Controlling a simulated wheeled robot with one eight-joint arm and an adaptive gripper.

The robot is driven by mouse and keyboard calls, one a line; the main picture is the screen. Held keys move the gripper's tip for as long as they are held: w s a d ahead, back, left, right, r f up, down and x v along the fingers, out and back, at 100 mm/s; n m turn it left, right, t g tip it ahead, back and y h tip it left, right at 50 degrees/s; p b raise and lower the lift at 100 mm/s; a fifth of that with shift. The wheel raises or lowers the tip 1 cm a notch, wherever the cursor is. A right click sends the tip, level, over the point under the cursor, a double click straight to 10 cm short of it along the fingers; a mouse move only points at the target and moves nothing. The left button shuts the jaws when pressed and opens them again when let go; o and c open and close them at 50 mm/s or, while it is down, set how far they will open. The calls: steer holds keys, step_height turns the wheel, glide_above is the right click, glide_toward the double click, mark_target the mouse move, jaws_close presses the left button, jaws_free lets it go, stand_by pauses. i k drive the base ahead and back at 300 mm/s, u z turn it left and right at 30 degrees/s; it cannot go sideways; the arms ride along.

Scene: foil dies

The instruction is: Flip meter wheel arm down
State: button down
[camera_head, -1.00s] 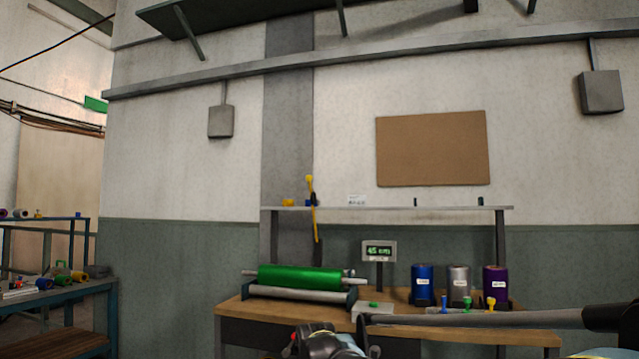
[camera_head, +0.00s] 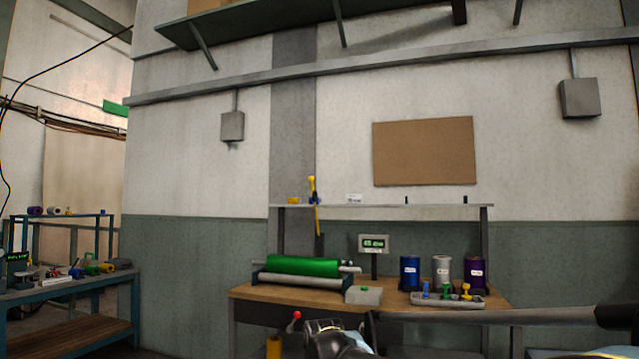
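A yellow arm (camera_head: 317,219) with a round yellow knob at its top stands upright by the bench's upper shelf, behind the green roll. It looks like the meter wheel arm, but its wheel is too small to make out. The green roll (camera_head: 302,266) lies on grey rollers on the bench. A small display (camera_head: 374,244) with green digits stands to its right. My gripper (camera_head: 332,330) is dark and partly cut off at the bottom edge, in front of the bench and well short of the yellow arm. Its fingers do not show clearly.
The wooden bench (camera_head: 245,291) carries a grey box (camera_head: 363,295), a tray (camera_head: 476,300) of small coloured pieces, and blue (camera_head: 410,272), silver (camera_head: 442,270) and purple (camera_head: 474,272) rolls. A blue workbench (camera_head: 60,290) stands at the left.

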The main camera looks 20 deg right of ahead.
mark_target(314, 194)
steer(key=z, duration=0.85)
steer(key=i, duration=0.7)
